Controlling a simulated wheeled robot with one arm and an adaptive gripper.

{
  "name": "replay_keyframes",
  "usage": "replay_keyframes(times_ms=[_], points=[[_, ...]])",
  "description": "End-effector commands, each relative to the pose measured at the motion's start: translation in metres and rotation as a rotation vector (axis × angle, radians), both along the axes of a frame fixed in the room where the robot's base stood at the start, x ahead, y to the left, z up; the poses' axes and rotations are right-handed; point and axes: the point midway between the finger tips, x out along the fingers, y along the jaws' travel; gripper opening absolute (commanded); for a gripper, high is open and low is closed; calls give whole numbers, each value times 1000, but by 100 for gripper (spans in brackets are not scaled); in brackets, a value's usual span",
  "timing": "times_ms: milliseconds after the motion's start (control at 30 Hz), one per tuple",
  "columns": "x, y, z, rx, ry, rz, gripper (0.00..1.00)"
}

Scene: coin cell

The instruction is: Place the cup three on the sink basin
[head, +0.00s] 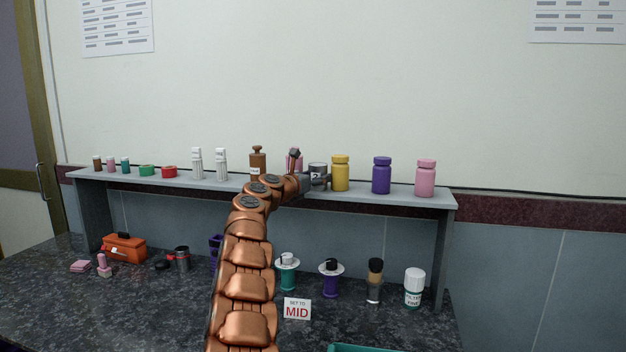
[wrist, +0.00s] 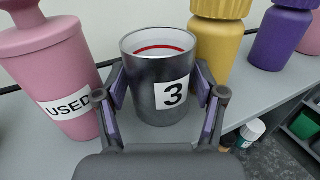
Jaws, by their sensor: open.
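The cup three (wrist: 163,80) is a dark grey metal cup with a white label reading 3 and a red ring inside. It stands upright on the grey shelf; in the head view it (head: 318,170) is partly hidden by my gripper. My gripper (wrist: 163,98) is open, with one finger on each side of the cup. I cannot tell whether the fingers touch it. In the head view my gripper (head: 308,183) is at the shelf edge. No sink basin is recognisable in either view.
A pink container labelled USED (wrist: 62,85) stands close left of the cup. A yellow jar (wrist: 215,45) stands close behind it on the right, then a purple jar (wrist: 283,40). Below the shelf (head: 225,183), the dark counter (head: 190,310) holds a MID sign (head: 297,309) and several items.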

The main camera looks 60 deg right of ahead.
Motion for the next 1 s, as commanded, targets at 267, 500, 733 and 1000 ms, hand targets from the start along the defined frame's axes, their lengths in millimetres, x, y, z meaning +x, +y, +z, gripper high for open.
replay_keyframes(times_ms=[267,500,733,1000], points=[[2,13,2,-1,-3,2,69],[2,33,0,2,-2,3,69],[4,54,1,0,-3,5,69],[4,78,1,-1,-1,3,69]])
